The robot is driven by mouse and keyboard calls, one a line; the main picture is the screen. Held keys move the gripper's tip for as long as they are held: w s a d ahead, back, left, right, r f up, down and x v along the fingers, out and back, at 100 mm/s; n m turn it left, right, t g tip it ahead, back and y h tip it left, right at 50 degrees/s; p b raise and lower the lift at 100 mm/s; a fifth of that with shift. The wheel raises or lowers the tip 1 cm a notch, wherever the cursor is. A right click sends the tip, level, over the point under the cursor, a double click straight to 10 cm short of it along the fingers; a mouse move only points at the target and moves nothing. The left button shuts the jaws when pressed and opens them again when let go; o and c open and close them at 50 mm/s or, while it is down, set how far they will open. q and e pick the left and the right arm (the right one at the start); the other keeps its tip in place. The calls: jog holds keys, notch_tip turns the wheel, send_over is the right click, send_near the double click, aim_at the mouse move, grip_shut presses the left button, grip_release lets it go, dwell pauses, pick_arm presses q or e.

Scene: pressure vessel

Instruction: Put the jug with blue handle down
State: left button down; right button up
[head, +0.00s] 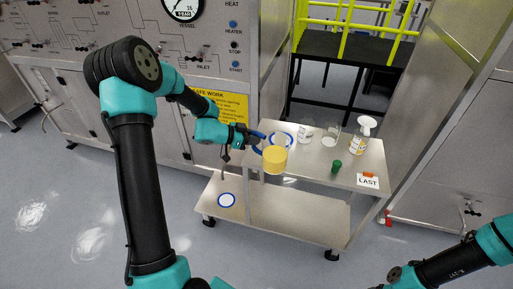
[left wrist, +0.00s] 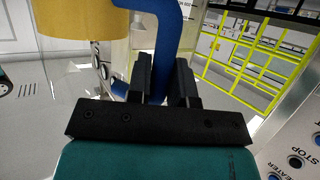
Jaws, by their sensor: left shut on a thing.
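The jug (head: 275,159) is clear with yellow content and a blue handle (head: 256,136). It looks upright in the head view, over the left part of the cart's top shelf (head: 315,160); I cannot tell whether its base touches. My left gripper (head: 250,138) is shut on the blue handle, to the left of the jug's body. In the left wrist view the handle (left wrist: 168,40) stands between the dark fingers (left wrist: 162,82), and the yellow content (left wrist: 80,18) shows at upper left. My right arm shows at lower right in the head view, but its gripper is not visible.
Blue-ringed marks are on the top shelf (head: 271,139), partly hidden behind the jug, and on the lower shelf (head: 227,200). Several containers stand nearby: a white-labelled bottle (head: 304,134), a clear vessel (head: 330,138), a white-topped bottle (head: 358,142) and a green item (head: 336,167).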

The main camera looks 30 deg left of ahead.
pick_arm(q)
jog(key=shift+s+a+f, duration=0.1)
jog(key=shift+s+a, duration=0.15)
jog(key=shift+s, duration=0.15)
jog(key=w+a+f, duration=0.1)
jog(key=w+a, duration=0.7)
jog(key=w, duration=0.5)
jog(key=shift+a+f, duration=0.15)
jog(key=shift+f, duration=0.05)
jog(key=shift+w+a+f, duration=0.1)
jog(key=shift+w+f, duration=0.05)
jog(key=shift+f, duration=0.75)
jog(key=shift+w+a+f, duration=0.1)
jog(key=shift+f, duration=0.9)
